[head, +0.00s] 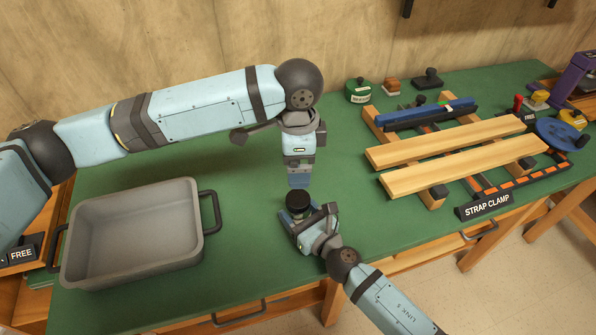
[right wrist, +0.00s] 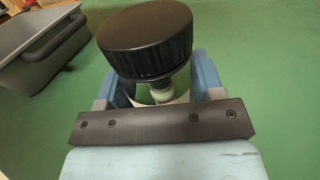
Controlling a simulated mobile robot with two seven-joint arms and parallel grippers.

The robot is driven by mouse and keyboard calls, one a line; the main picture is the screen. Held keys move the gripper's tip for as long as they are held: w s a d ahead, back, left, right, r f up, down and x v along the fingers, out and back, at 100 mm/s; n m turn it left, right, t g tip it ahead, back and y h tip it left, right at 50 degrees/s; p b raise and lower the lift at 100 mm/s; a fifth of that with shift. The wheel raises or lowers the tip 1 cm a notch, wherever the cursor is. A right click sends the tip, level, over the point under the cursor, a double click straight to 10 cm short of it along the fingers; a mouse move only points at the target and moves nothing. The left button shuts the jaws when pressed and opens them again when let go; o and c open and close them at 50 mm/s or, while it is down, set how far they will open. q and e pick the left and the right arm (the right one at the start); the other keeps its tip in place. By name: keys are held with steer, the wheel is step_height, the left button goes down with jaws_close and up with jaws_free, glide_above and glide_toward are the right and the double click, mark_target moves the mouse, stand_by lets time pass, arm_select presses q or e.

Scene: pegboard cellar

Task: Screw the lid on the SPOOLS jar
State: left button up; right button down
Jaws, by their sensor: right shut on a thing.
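A black ribbed lid (head: 298,201) shows at the right gripper, over a jar. In the right wrist view the lid (right wrist: 146,40) looks tilted above a narrow pale neck of the jar (right wrist: 162,92); I cannot tell whether it is seated. My right gripper (right wrist: 165,90) is shut on the jar, whose body is mostly hidden. No label on it is readable. My left gripper (head: 298,182) points down just behind and above the lid in the head view, apparently apart from it. Whether its fingers are open does not show.
A grey tray (head: 190,250) with dark handles stands on the green bench at left. A strap clamp frame with wooden slats (head: 450,160) lies at right. A green lidded container (head: 359,91) and stamps (head: 428,78) stand at the back. The bench between tray and clamp is mostly clear.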

arm_select(q)
steer(key=shift+r, duration=0.2)
arm_select(e)
steer(key=shift+c, duration=0.8)
jaws_free()
steer(key=b+v, duration=0.2)
steer(key=v, duration=1.1)
steer(key=shift+d+f, duration=0.1)
arm_select(q)
step_height(320, 180, down, 3)
steer(key=shift+r, duration=0.2)
arm_select(e)
steer(key=shift+s+d, duration=0.25)
steer(key=shift+s, duration=0.1)
arm_select(q)
steer(key=shift+s, duration=0.1)
